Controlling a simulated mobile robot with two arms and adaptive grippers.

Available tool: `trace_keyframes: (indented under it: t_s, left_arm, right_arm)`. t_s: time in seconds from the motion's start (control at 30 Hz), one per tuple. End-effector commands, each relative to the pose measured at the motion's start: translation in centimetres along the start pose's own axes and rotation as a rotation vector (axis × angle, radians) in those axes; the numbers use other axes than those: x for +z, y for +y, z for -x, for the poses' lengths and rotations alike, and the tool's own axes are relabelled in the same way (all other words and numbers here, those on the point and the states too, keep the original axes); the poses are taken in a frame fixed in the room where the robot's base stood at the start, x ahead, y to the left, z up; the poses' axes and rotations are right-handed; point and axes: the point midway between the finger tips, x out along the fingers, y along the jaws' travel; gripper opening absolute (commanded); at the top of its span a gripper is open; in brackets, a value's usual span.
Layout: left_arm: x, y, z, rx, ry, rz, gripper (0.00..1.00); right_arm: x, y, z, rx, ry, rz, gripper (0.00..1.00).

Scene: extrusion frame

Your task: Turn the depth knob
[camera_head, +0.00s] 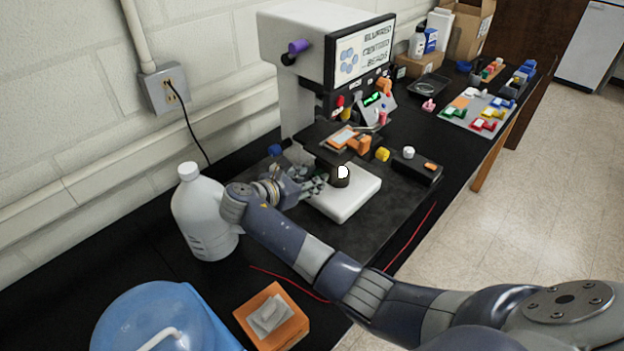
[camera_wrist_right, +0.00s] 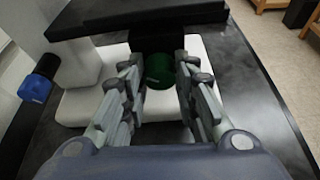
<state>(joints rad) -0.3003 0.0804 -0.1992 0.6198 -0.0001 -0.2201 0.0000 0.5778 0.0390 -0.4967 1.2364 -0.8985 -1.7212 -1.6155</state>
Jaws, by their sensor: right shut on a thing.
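A round green knob (camera_wrist_right: 159,73) sits between the fingers of my right gripper (camera_head: 316,183) in the right wrist view. The gripper is shut on it, with a finger on each side. In the head view the gripper reaches in from the left, beside the microscope-like machine's (camera_head: 290,95) white base (camera_head: 350,198), and hides the knob. A blue knob (camera_head: 275,150) is on the machine's left; it also shows in the wrist view (camera_wrist_right: 36,87). A purple knob (camera_head: 298,46) is high on the side, and a yellow knob (camera_head: 382,154) is by the stage. My left gripper is out of view.
A white jug (camera_head: 203,215) stands close behind my right wrist. A blue-lidded container (camera_head: 160,318) and an orange block (camera_head: 272,315) are at the near end of the black bench. A small black box (camera_head: 415,168) sits right of the base. Red wire (camera_head: 412,238) lies along the bench.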

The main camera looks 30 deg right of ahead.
Motion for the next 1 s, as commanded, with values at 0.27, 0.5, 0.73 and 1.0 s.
trace_keyframes:
  t_s: [0.27,0.5,0.73,1.0]
  left_arm:
    - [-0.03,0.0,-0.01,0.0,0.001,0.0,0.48]
    - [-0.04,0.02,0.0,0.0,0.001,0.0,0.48]
    - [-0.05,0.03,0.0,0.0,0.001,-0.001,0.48]
    - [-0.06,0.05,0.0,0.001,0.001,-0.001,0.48]
  right_arm:
    - [-0.15,0.04,0.04,-0.024,0.003,0.058,0.04]
    - [-0.16,0.05,0.04,-0.026,0.003,0.065,0.04]
    - [-0.16,0.04,0.05,-0.026,0.002,0.064,0.37]
    - [-0.07,0.06,0.02,-0.026,0.001,0.063,0.48]
